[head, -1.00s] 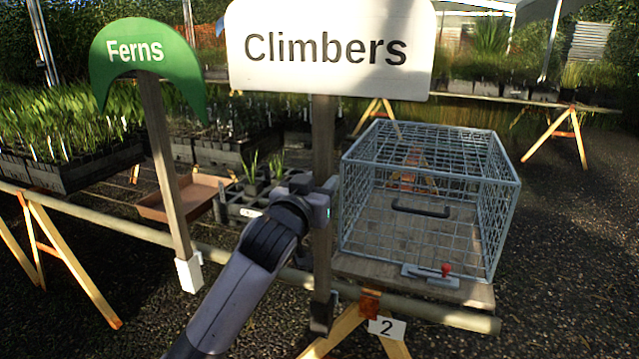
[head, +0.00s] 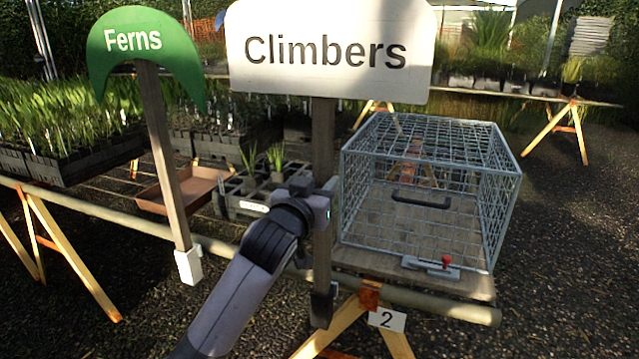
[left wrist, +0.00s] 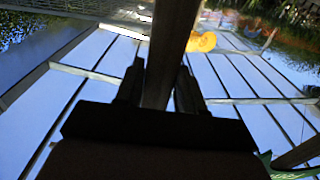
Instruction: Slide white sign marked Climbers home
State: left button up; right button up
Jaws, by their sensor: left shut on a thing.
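The white sign marked Climbers (head: 330,48) stands upright on a wooden post, with a dark bracket (head: 323,303) at the post's foot by the front rail (head: 225,248). I cannot tell how the bracket sits on the rail. My left gripper (head: 322,208) is shut on the post, partway up below the board. In the left wrist view the post (left wrist: 172,45) runs between the two dark fingers (left wrist: 160,88). My right gripper is not in view.
A green Ferns sign (head: 140,40) stands to the left, its white bracket (head: 188,266) on the rail. A wire cage (head: 430,150) with a red-knobbed latch is close right of the post. A number 2 tag (head: 387,319) hangs below. Plant trays (head: 70,160) fill the left bench.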

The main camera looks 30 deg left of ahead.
pick_arm(q)
jog(key=shift+f, duration=0.15)
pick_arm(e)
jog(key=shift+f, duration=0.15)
pick_arm(q)
jog(key=shift+f, duration=0.15)
jog(key=shift+f+b, duration=0.3)
jog(key=shift+f, duration=0.15)
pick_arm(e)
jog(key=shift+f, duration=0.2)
pick_arm(q)
jog(key=o, duration=1.2)
jog(key=shift+o, duration=0.2)
jog(key=v, duration=0.7)
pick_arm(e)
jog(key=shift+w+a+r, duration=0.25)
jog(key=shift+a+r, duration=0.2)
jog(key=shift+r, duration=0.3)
